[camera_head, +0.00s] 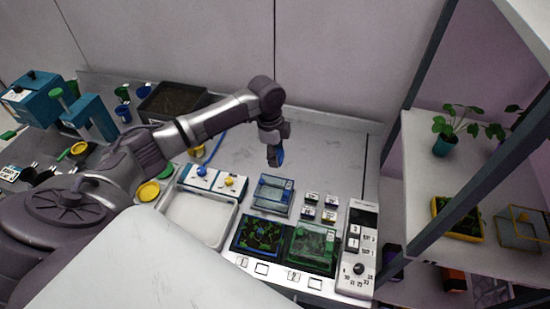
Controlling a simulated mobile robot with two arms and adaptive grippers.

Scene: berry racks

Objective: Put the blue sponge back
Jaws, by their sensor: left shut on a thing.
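My left gripper (275,155) is at the end of the arm that comes in from the left. It points down above the bench, behind the clear box with a blue base. It is shut on the blue sponge (279,158), of which only a small blue part shows beside the fingers. The sponge seems to be held above the bench top, but its exact height cannot be told. My right gripper is not in view.
A dark tray (207,98) is behind my arm. A shelf rack (405,130) with plants rises at right. The bench's back right (335,150) is clear.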

